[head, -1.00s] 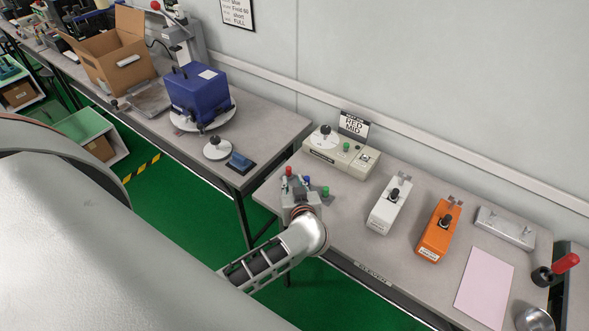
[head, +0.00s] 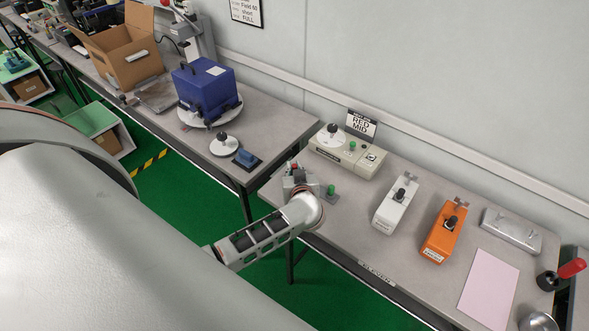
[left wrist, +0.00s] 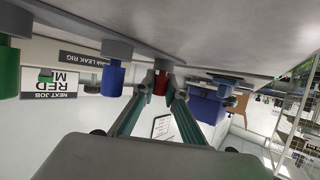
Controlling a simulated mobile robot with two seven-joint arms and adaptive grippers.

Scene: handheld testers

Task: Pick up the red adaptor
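The red adaptor (left wrist: 160,84) stands between my left fingertips in the left wrist view, where the scene appears upside down. The fingers (left wrist: 162,76) converge closely on both its sides and cover its edges; they look shut on it. Its grey base seems still at the table surface. In the head view my left gripper (head: 298,178) is over the near left of the right table, with a bit of red adaptor (head: 294,166) showing past it. My right gripper is not in view.
A blue adaptor (left wrist: 113,78) and a green one (left wrist: 9,70) stand beside the red one; the green one also shows in the head view (head: 330,190). Behind is a beige tester (head: 340,158) with a RED MID sign (head: 361,123). A white tester (head: 391,208) and an orange tester (head: 439,240) stand right.

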